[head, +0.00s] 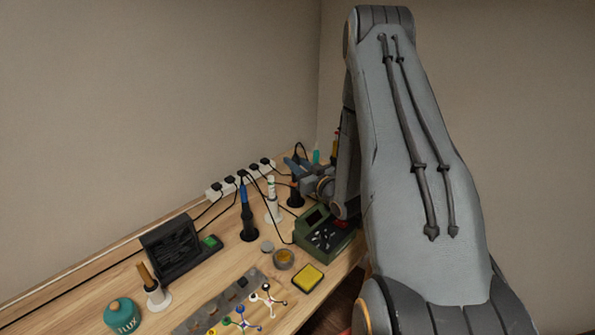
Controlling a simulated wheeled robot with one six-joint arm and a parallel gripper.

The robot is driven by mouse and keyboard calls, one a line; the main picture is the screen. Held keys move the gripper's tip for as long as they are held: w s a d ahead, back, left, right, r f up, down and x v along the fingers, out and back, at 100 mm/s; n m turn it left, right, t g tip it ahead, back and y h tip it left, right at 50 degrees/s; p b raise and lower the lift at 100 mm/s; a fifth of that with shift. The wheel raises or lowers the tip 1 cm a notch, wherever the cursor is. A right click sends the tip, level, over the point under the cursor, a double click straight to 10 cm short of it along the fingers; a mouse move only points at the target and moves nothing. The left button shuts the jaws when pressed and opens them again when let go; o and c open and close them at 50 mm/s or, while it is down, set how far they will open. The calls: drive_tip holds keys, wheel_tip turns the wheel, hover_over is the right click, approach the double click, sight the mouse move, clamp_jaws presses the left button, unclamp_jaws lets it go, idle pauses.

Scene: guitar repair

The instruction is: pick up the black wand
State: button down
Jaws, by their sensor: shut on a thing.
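The fingers and the wand's top overlap in this view, so the exact grip is hidden. I cannot tell whether the wand is clear of its base.
A white wand (272,200) and a blue-topped dark tool (247,215) stand close to the left. A power strip (240,179) with cables lies behind. A green station (326,232), yellow sponge (308,279), black fan unit (172,247) and teal flux jar (122,315) occupy the bench.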

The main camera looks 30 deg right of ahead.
drive_tip(key=shift+r, duration=0.2)
drive_tip(key=shift+r+b, duration=1.15)
drive_tip(key=shift+r, duration=3.7)
drive_tip(key=c, duration=2.3)
unclamp_jaws()
clamp_jaws()
drive_tip(key=shift+r+p, duration=0.3)
drive_tip(key=shift+r, duration=0.15)
drive_tip(key=shift+f, duration=0.1)
